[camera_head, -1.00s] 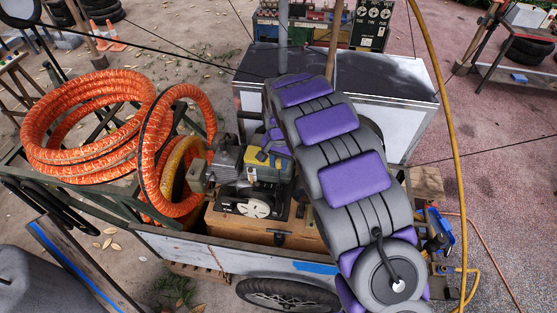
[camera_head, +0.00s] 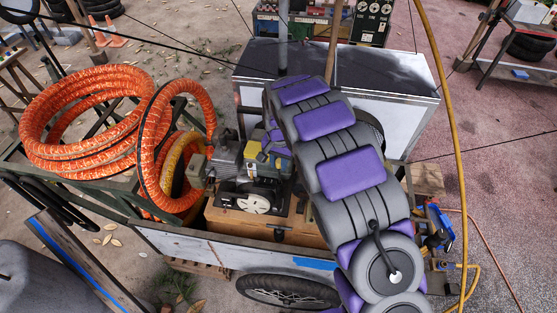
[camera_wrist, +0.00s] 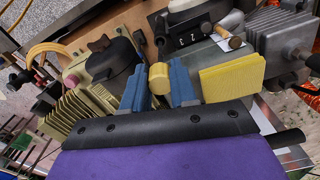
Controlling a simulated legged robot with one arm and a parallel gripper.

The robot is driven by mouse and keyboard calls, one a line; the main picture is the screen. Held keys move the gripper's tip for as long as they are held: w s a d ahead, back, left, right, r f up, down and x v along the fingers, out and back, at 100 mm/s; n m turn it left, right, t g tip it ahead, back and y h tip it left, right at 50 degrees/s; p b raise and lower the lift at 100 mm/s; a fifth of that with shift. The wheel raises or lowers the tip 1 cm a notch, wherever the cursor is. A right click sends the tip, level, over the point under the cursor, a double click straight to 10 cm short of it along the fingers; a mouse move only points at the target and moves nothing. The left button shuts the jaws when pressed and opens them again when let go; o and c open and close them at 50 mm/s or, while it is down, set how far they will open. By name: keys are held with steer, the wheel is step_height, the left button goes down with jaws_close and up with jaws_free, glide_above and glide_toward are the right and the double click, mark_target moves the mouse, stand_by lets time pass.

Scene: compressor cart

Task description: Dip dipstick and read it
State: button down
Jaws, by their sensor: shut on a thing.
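In the wrist view my gripper (camera_wrist: 158,86) has two blue fingers shut on a short yellow cylinder, which looks like the dipstick's handle (camera_wrist: 159,78). The dipstick's rod does not show, so I cannot tell how far it is in or out of the machine.
A grey finned cylinder (camera_wrist: 284,40) and a yellow ribbed block (camera_wrist: 232,78) stand close to the right of my fingers. A yellow hose (camera_head: 447,110) hangs at the right. A white box (camera_head: 400,110) stands behind.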

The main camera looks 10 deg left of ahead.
steer(key=shift+f+b, duration=0.3)
steer(key=shift+f, duration=1.7)
steer(key=shift+f+b, duration=0.9)
steer(key=shift+f, duration=2.05)
steer(key=shift+r, duration=0.15)
step_height(320, 180, up, 22)
steer(key=p, duration=0.4)
glide_above(279, 169)
steer(key=w, duration=0.1)
steer(key=shift+a, duration=0.1)
stand_by(0.9)
stand_by(0.4)
